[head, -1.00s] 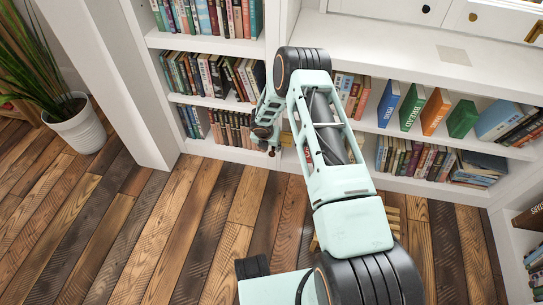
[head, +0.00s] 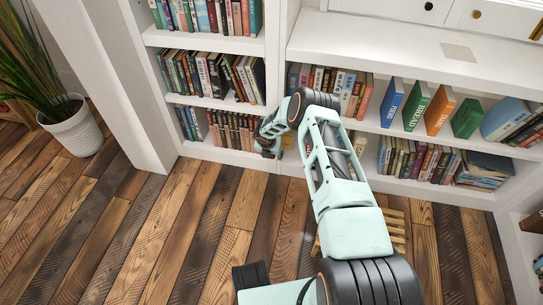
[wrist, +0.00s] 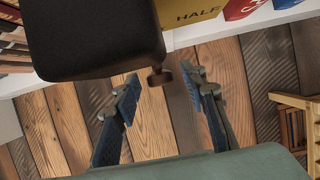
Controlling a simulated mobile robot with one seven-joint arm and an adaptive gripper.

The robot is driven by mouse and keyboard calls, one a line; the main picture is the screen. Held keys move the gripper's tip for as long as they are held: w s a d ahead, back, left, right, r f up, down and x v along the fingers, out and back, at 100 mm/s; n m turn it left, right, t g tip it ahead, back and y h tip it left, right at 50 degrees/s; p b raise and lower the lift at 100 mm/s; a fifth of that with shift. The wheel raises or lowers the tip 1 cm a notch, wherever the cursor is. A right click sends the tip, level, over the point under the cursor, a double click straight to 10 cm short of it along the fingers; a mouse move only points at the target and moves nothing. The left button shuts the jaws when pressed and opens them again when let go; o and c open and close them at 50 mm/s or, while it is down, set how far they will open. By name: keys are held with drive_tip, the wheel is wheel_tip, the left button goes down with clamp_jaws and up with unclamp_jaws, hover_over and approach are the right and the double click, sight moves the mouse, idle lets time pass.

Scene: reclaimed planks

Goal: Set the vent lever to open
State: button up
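In the wrist view a dark, round-cornered box (wrist: 95,38) fills the upper left. A short brown knob (wrist: 161,77) sticks out at its lower right corner; it looks like the vent lever, but its setting cannot be read. My gripper (wrist: 163,84) is open, with its two blue-padded fingers apart. The knob appears between the fingertips in this view; I cannot tell whether they touch it. In the head view my gripper (head: 268,148) is low in front of the bookcase, near its middle upright. My arm and gripper hide the box and knob there.
A white bookcase (head: 400,52) full of books stands behind. A yellow book (wrist: 187,14) marked HALF is close beside the dark box. A wooden slatted item (wrist: 296,125) stands on the plank floor at right. A potted plant (head: 75,130) is at far left. The floor at left is clear.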

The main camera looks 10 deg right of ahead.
drive_tip(key=shift+c, duration=0.3)
clamp_jaws()
